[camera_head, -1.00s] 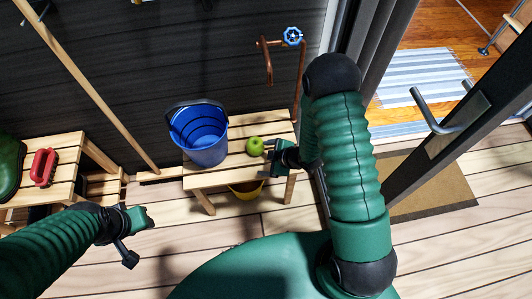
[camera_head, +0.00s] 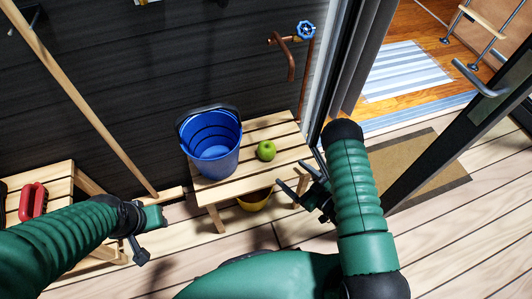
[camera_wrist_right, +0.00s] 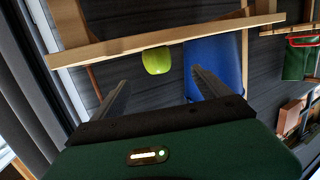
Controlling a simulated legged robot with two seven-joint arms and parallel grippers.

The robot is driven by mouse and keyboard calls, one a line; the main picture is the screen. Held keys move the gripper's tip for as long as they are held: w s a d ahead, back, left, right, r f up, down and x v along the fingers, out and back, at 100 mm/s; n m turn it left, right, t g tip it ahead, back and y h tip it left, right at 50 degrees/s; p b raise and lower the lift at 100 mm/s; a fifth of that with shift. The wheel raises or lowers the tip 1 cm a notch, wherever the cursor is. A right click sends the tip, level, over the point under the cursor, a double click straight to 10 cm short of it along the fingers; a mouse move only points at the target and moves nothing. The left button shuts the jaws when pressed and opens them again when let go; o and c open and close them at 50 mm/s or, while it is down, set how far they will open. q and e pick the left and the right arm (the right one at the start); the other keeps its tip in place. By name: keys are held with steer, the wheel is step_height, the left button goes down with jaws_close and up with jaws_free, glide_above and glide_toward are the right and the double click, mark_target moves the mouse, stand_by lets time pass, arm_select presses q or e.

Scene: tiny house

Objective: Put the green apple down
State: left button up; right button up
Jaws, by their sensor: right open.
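The green apple (camera_head: 266,150) rests on the slatted wooden bench (camera_head: 253,178), to the right of the blue bucket (camera_head: 212,150). My right gripper (camera_head: 299,173) is open and empty, apart from the apple, off the bench's front right side. In the right wrist view the apple (camera_wrist_right: 156,60) shows beyond the two spread fingers (camera_wrist_right: 160,80), partly hidden by a bench board (camera_wrist_right: 110,52). My left gripper (camera_head: 146,232) is at the lower left, away from the apple; its jaws are not clear.
A yellow bowl-like container (camera_head: 255,201) sits under the bench. A copper pipe with a blue valve (camera_head: 306,30) is on the wall behind. A wooden pole (camera_head: 80,98) leans at the left. An open door (camera_head: 450,115) stands at the right, with a doormat (camera_head: 425,165) beside it.

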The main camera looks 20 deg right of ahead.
mark_target(272, 157)
steer(key=w, duration=0.2)
steer(key=w+f+b, duration=0.1)
steer(key=w, duration=0.1)
steer(key=w+a+f+b, duration=0.1)
steer(key=w, duration=0.1)
steer(key=shift+w, duration=0.2)
steer(key=w+a+b, duration=0.1)
steer(key=w+a, duration=0.2)
steer(key=b+x, duration=0.2)
steer(key=x, duration=0.2)
steer(key=shift+d+f+b, duration=0.25)
steer(key=shift+f+b, duration=0.05)
steer(key=shift+b, duration=0.1)
steer(key=shift+w, duration=0.3)
arm_select(q)
step_height(272, 157, down, 6)
steer(key=d, duration=0.2)
arm_select(e)
steer(key=shift+a+r, duration=0.1)
steer(key=shift+r, duration=0.1)
steer(key=shift+a, duration=0.15)
steer(key=c, duration=1.7)
arm_select(q)
steer(key=shift+a+r, duration=0.15)
arm_select(e)
steer(key=shift+c, duration=0.2)
